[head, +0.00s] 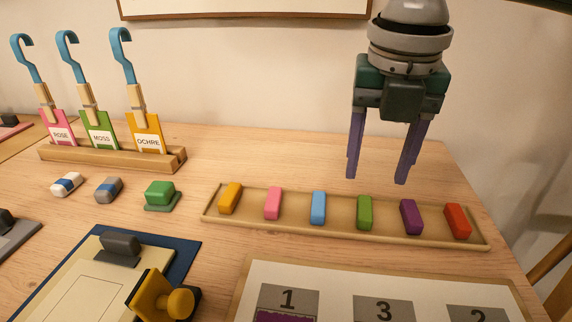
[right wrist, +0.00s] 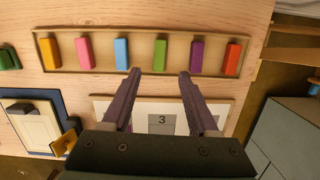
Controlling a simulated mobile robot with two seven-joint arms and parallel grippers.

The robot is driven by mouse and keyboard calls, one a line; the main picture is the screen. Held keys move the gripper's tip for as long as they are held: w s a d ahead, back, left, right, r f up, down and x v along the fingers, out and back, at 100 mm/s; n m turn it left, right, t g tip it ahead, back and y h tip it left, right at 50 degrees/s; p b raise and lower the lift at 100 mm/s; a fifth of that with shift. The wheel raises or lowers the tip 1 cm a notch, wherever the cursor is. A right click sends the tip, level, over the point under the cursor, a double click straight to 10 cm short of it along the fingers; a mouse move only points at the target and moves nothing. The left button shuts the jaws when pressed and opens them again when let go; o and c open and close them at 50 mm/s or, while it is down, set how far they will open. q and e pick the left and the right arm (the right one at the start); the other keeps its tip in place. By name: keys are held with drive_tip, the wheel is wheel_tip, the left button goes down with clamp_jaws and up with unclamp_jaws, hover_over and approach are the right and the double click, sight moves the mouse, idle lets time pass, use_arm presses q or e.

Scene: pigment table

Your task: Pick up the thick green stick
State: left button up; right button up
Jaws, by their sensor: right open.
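The thick green stick (head: 365,212) stands in a shallow wooden tray (head: 270,234), between the blue stick (head: 318,207) and the purple stick (head: 411,216). In the right wrist view the green stick (right wrist: 160,55) shows ahead of my fingers, in the gap between their tips. My right gripper (head: 378,180) is open and empty, its purple fingers pointing down above and behind the tray. It also shows in the right wrist view (right wrist: 160,73). My left gripper is in neither view.
The tray also holds orange (head: 230,197), pink (head: 273,203) and red (head: 458,221) sticks. A numbered board (head: 400,284) lies in front of it. A green block (head: 160,194), erasers (head: 108,189) and a label rack (head: 112,160) stand left. A yellow stamp (head: 160,297) is front left.

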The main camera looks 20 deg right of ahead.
sight(366, 207)
drive_tip(key=f, duration=0.5)
drive_tip(key=w+f+b, duration=0.1)
drive_tip(key=f, duration=0.1)
drive_tip(key=shift+w+d+f, duration=0.1)
drive_tip(key=shift+d+f, duration=0.05)
drive_tip(key=shift+d, duration=0.2)
drive_tip(key=shift+c, duration=0.2)
clamp_jaws()
